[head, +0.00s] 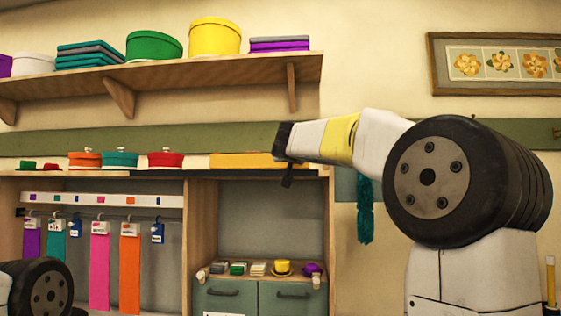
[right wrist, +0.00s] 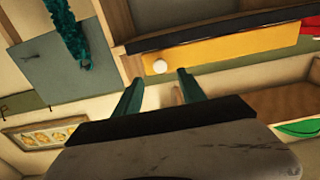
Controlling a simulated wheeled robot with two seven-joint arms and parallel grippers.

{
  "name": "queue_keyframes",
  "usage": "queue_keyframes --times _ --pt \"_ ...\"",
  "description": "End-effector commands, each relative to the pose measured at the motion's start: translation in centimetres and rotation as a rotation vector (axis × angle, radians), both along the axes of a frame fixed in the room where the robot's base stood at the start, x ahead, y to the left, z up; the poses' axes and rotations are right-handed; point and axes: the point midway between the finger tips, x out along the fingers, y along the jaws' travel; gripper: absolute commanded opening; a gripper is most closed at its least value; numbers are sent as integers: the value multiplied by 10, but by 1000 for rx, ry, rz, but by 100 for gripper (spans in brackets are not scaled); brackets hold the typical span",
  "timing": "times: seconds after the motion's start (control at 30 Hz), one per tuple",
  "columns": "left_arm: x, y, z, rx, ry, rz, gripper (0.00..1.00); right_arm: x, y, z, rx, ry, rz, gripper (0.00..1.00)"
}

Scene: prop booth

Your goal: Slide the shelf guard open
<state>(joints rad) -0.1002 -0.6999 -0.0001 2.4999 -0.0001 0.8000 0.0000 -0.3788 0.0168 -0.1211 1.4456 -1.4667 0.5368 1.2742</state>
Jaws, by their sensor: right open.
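The shelf guard is a yellow-orange panel (head: 240,160) along the right part of the cabinet's top, its right end hidden by my right gripper (head: 287,168). In the right wrist view the same guard (right wrist: 225,47) crosses the upper right and carries a round white knob (right wrist: 159,66) near one end. The teal fingers of my right gripper (right wrist: 159,78) are apart, with the knob just beyond and between their tips. I cannot tell whether they touch it. My left gripper is out of view.
A dark strip (head: 205,173) runs along the cabinet top's front edge. Lidded pots (head: 120,159) stand left of the guard. A wooden shelf (head: 190,71) with boxes hangs above. A teal scarf (head: 364,212) hangs to the right, and a framed picture (head: 500,64) is on the wall.

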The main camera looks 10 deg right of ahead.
Motion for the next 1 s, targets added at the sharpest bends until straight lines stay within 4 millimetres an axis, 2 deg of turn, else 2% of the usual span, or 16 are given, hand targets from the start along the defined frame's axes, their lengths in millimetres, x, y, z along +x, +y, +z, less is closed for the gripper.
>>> queue_keyframes --times 0.4,0.5,0.87,1.0 --pt "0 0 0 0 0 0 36 58 -17 0 -2 -3 -2 48" --pt "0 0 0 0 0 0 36 67 -20 1 -2 -3 -3 48" --pt "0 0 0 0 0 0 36 73 -21 1 -2 -4 0 48" --pt "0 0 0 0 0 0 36 73 -21 1 -1 -3 0 22"
